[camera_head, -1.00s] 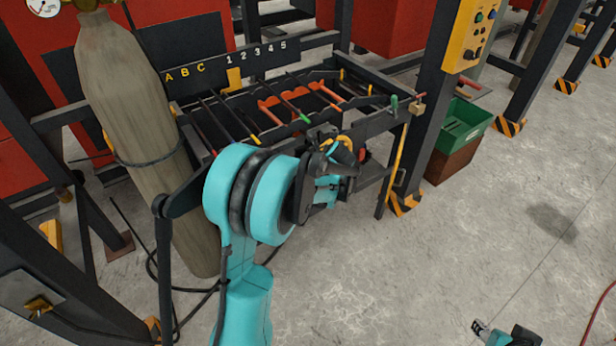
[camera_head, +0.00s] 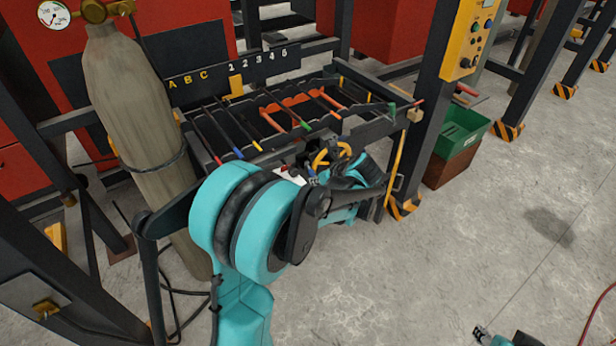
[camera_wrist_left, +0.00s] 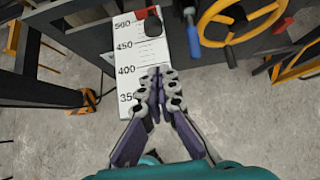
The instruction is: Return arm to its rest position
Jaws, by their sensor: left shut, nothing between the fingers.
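My left arm is teal and black and reaches in front of the rebar rack (camera_head: 375,128) in the head view. My left gripper (camera_wrist_left: 157,78) is shut and empty in the wrist view, its fingertips together in front of a white scale plate (camera_wrist_left: 128,52) marked with numbers up to 500. Whether they touch the plate I cannot tell. In the head view this gripper (camera_head: 312,180) is small and partly hidden by my arm. My right gripper (camera_head: 481,334) shows only at the bottom edge; its finger state is unclear.
A yellow handwheel (camera_wrist_left: 238,18) and a blue-handled lever (camera_wrist_left: 222,35) are close to the right of my left gripper. A gas cylinder (camera_head: 135,120) stands left. A green bin (camera_head: 462,125) stands right of the rack post. The floor (camera_head: 440,250) at right is clear.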

